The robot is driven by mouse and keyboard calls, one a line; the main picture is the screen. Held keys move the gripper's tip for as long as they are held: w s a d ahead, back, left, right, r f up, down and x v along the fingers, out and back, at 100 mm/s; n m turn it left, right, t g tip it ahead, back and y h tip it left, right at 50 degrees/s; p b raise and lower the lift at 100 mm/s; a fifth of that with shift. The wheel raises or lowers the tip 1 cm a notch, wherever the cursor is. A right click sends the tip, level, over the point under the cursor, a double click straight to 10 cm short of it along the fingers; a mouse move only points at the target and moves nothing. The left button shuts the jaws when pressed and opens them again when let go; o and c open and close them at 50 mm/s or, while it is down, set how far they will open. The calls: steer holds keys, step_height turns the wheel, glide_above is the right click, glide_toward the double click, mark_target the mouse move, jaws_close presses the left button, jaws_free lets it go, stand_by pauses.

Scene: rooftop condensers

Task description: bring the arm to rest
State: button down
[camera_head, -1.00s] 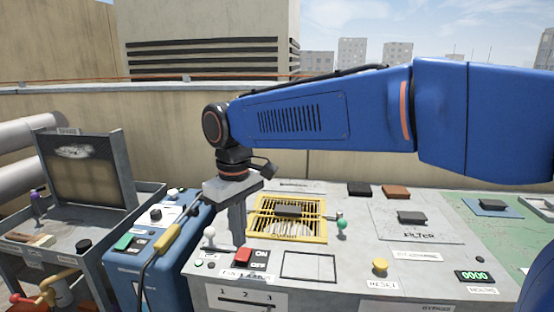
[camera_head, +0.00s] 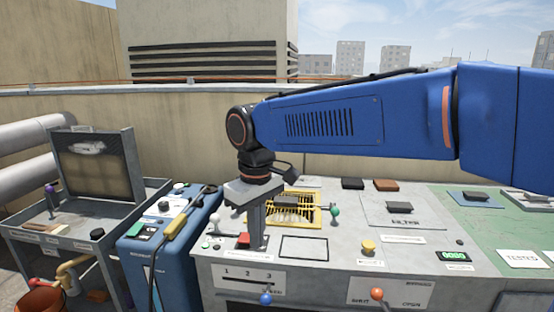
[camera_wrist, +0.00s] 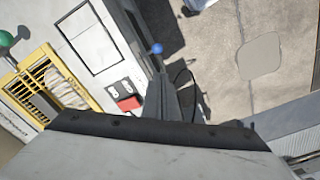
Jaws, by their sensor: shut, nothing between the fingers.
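My gripper (camera_head: 256,226) hangs from the blue arm and points down over the front left of the grey condenser panel (camera_head: 330,262). Its fingers are together with nothing between them. In the wrist view the closed fingers (camera_wrist: 168,100) show beside the red switch (camera_wrist: 129,103). I cannot tell whether the fingertips touch the panel.
A yellow grille (camera_head: 308,208), a green knob (camera_head: 335,211), a yellow button (camera_head: 368,246) and a filter cover (camera_head: 402,208) are on the panel. Blue and orange levers (camera_head: 377,293) are on its front. A blue machine (camera_head: 165,250) and a grey cart (camera_head: 75,228) stand left.

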steer(key=s+d+f+m+t, duration=0.2)
steer(key=s+d+m, duration=0.15)
steer(key=d, duration=0.95)
steer(key=s+d+f+m+t, duration=0.1)
steer(key=s+d+f+m, duration=0.3)
steer(key=d, duration=0.9)
steer(key=s+d+f+m+t, duration=0.1)
steer(key=s+d+f+m, duration=0.1)
steer(key=s+d+f, duration=0.2)
steer(key=shift+s+d+t, duration=0.3)
steer(key=shift+s+d, duration=1.5)
steer(key=shift+s, duration=0.1)
